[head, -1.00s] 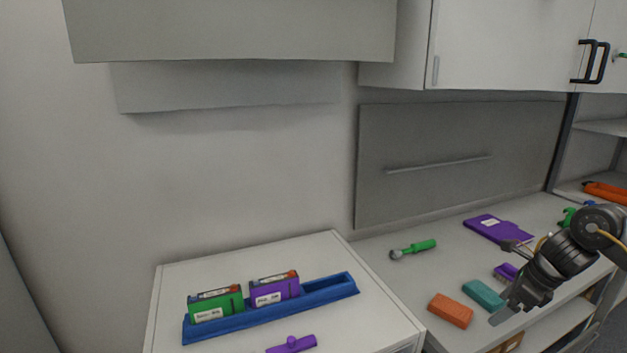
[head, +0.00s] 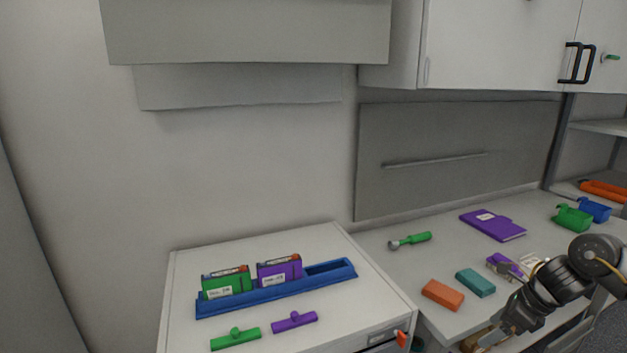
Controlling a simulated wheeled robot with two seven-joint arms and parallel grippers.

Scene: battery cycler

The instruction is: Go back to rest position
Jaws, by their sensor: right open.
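My right gripper (head: 497,338) is at the lower right of the head view, in front of the grey counter's front edge. It is open, and nothing shows between its fingers. My left gripper is not in view. A green battery pack (head: 227,283) and a purple battery pack (head: 279,270) stand upright side by side in a blue tray (head: 330,277) on the white cabinet, whose right end is empty. A green T-shaped piece (head: 235,339) and a purple T-shaped piece (head: 294,321) lie in front of the tray.
A wall cabinet (head: 490,45) hangs above.

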